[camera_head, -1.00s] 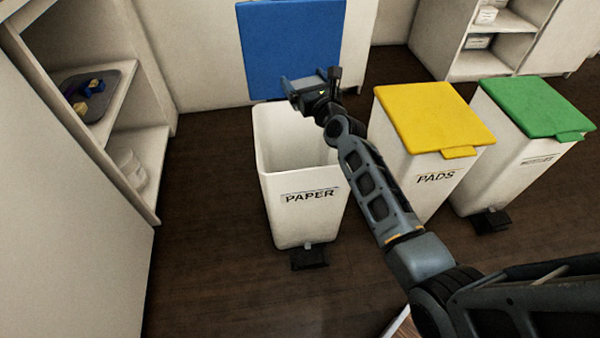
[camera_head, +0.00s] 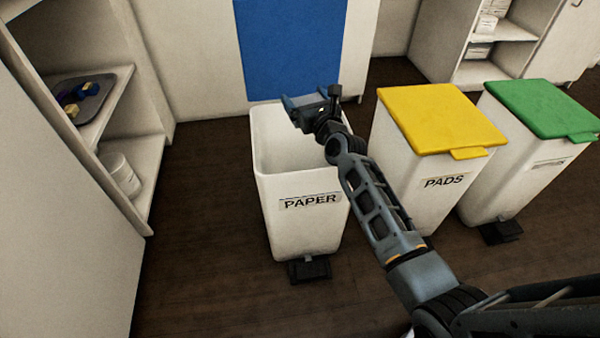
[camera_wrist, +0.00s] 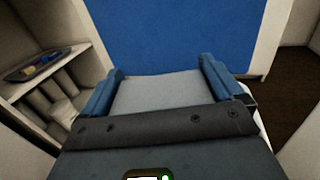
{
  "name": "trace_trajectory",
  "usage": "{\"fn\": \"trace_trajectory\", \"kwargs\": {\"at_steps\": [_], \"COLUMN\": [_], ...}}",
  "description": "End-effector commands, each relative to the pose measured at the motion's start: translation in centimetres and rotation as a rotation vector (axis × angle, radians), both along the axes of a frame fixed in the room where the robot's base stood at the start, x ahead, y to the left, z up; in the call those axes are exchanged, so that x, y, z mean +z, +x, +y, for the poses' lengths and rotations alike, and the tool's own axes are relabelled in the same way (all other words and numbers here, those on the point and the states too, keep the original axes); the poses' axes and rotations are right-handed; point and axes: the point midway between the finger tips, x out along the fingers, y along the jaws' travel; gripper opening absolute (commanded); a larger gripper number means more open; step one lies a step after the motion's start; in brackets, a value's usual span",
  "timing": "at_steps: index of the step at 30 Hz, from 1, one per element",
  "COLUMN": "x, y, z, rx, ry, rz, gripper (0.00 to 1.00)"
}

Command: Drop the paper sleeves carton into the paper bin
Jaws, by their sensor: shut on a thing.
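The paper bin (camera_head: 300,230) is a tall white bin marked PAPER, with its blue lid (camera_head: 290,50) standing up open behind it. The lid also fills the back of the wrist view (camera_wrist: 175,35). My gripper (camera_head: 310,100) is over the back right part of the bin's open mouth. In the wrist view its two blue fingers (camera_wrist: 160,82) stand on either side of a plain light grey flat face, which I take as the paper sleeves carton (camera_wrist: 168,95). The gripper is shut on it. The carton is hidden by the gripper in the head view.
A yellow-lidded PADS bin (camera_head: 425,185) stands close on the right, with a green-lidded bin (camera_head: 510,175) beyond it. At left, an open shelf unit holds a grey tray (camera_head: 100,100) and white round items (camera_head: 122,172). Dark floor is free at front left.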

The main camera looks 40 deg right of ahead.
Motion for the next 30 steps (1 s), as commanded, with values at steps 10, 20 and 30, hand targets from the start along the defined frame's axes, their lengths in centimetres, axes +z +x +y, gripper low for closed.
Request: {"fn": "trace_trajectory", "kwargs": {"at_steps": [10,20,30], "x": [0.0,0.0,0.0], "y": [0.0,-2.9,-6.9], "z": [0.0,1.1,2.6], "rx": [0.0,-0.001,0.0], "ry": [0.0,0.003,0.0], "rz": [0.0,0.001,0.0], "gripper": [1.0,1.0,1.0]}}
